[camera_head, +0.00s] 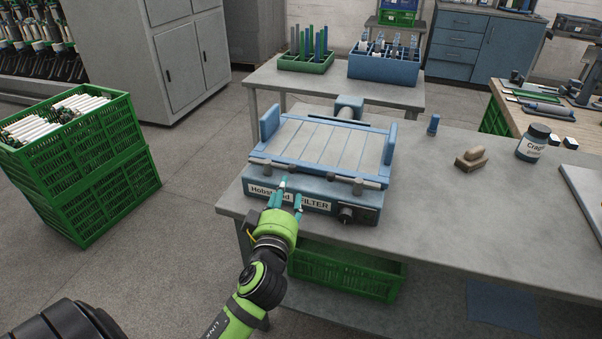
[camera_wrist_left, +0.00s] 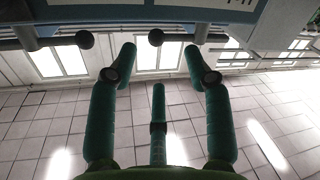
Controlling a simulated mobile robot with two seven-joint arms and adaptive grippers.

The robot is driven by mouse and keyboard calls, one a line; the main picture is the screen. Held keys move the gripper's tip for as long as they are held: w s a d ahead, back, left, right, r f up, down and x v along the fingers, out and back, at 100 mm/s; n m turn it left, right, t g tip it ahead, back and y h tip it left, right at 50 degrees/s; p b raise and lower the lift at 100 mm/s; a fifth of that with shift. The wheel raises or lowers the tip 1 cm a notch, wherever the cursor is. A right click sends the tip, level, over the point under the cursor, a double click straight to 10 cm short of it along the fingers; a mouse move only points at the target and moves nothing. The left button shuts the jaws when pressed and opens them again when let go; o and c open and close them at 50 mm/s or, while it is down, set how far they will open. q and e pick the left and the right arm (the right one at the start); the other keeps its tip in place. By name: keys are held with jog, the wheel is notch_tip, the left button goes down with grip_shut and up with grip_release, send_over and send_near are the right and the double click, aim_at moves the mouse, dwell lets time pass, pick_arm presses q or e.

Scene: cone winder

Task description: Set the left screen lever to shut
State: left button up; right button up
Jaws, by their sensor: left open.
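The blue filter machine (camera_head: 318,195) stands on the grey table, with a pale slatted screen (camera_head: 325,143) on top. The left screen lever (camera_head: 260,162) is at the left of its front edge; a similar right lever (camera_head: 371,184) is at the right. My left gripper (camera_head: 291,188) is open at the machine's front, just below and right of the left lever, partly covering the label. In the left wrist view, a dark ball-ended rod (camera_wrist_left: 205,38) lies at the open fingertips (camera_wrist_left: 159,52), its ball between them. Contact cannot be told. My right gripper is not in view.
A dark knob (camera_head: 346,213) sits on the machine's front right. A green crate (camera_head: 345,270) is under the table (camera_head: 450,215). A blue bottle (camera_head: 433,125), brown object (camera_head: 471,159) and labelled jar (camera_head: 532,142) stand to the right. Green crates (camera_head: 100,190) are stacked at left.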

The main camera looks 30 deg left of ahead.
aim_at(291, 172)
pick_arm(q)
jog(key=shift+w+r, duration=0.3)
jog(key=shift+w, duration=0.1)
jog(key=p+x, duration=0.1)
jog(key=x, duration=0.5)
jog(key=shift+w+a+f, duration=0.1)
jog(key=shift+w, duration=0.25)
grip_shut()
